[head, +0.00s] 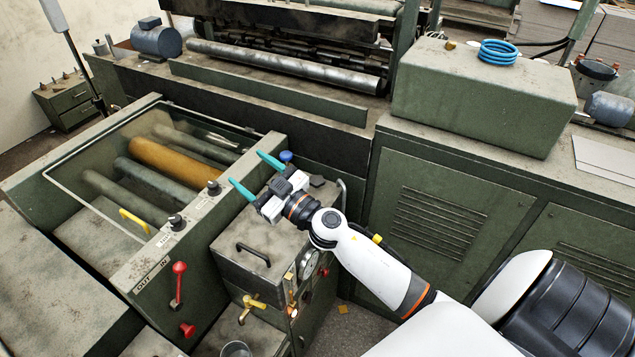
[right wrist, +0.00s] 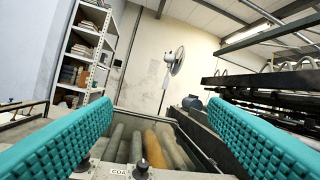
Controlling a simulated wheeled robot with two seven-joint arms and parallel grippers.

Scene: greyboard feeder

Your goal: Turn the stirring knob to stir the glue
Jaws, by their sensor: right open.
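The glue unit looks to be the green metal box (head: 232,262) with a black handle, a gauge and brass valves. A blue knob (head: 286,156) stands at its back, just past my right gripper's upper finger. A small black knob (head: 317,180) sits on its top. I cannot tell for certain which is the stirring knob. My right gripper (head: 247,168) is open and empty, with teal fingers above the box and beside the roller panel. In the right wrist view the fingers (right wrist: 160,118) are spread wide, apart from any knob. My left gripper is not in view.
Two black knobs (head: 214,187) (head: 176,221) sit on the labelled panel; one also shows in the right wrist view (right wrist: 142,168). A red lever (head: 179,268) is lower left. Rollers (head: 165,160) lie behind a clear cover. A green cabinet (head: 430,215) stands at right.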

